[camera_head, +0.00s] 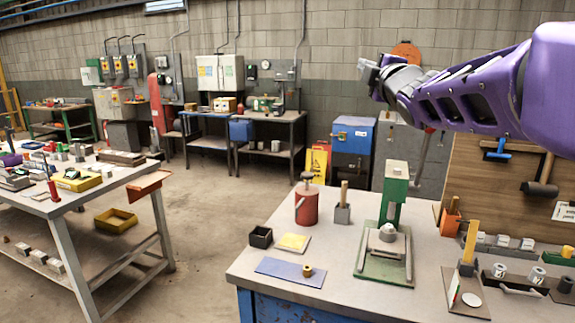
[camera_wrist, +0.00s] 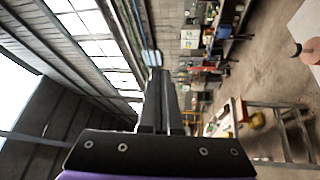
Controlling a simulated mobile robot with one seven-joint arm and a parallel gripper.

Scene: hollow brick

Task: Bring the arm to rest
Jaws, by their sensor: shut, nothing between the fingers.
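My purple arm reaches in from the right edge in the head view, raised well above the workbench (camera_head: 330,270). My gripper (camera_head: 368,67) is at its left end, in front of the grey block wall and clear of everything on the bench. In the wrist view my gripper (camera_wrist: 157,75) has its fingers together with nothing between them. That view looks sideways across the hall, with windows and roof at the left and the floor at the right.
The near bench holds a green press (camera_head: 395,200), a red can (camera_head: 306,204), a black box (camera_head: 261,237) and a blue mat (camera_head: 291,271). A tool board (camera_head: 500,200) stands at the right. Another cluttered table (camera_head: 60,205) is at the left, with open floor between.

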